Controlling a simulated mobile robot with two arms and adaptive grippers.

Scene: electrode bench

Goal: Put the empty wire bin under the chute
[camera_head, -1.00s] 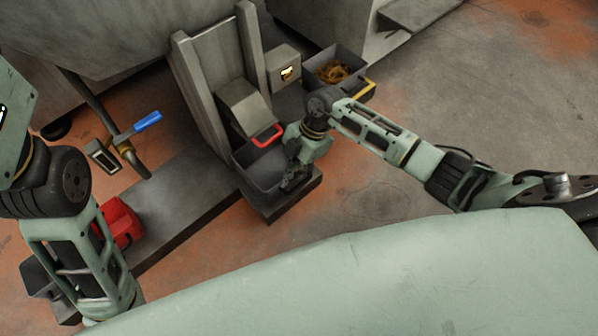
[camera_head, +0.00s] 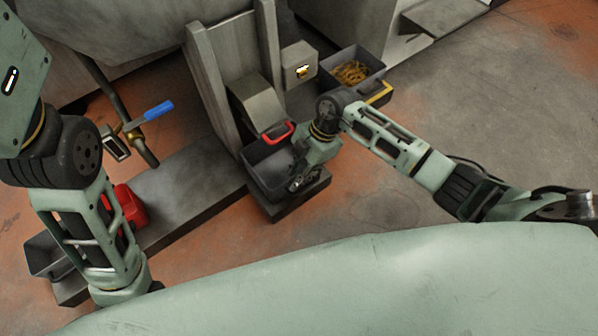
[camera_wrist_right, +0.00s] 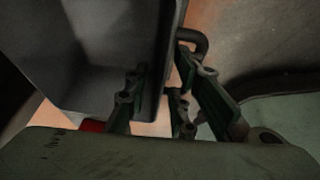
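The empty wire bin (camera_head: 262,160), a dark grey open box, sits on the front end of a low dark plinth below the sloped metal chute (camera_head: 257,105). A red handle or bar (camera_head: 278,132) shows at the chute's lower lip. My right gripper (camera_head: 297,183) is at the bin's right wall, partly hidden by its own wrist. In the right wrist view the bin (camera_wrist_right: 90,50) fills the left; the gripper's fingers (camera_wrist_right: 165,85) stand apart, one each side of the wall by a dark handle (camera_wrist_right: 192,38). My left gripper is not visible.
A bin with yellow-brown wire (camera_head: 350,73) stands behind my right arm, beside a box with a lit panel (camera_head: 303,70). A blue-handled valve (camera_head: 158,110), a red can (camera_head: 132,205) and another grey bin (camera_head: 45,256) are on the left. The floor at right is clear.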

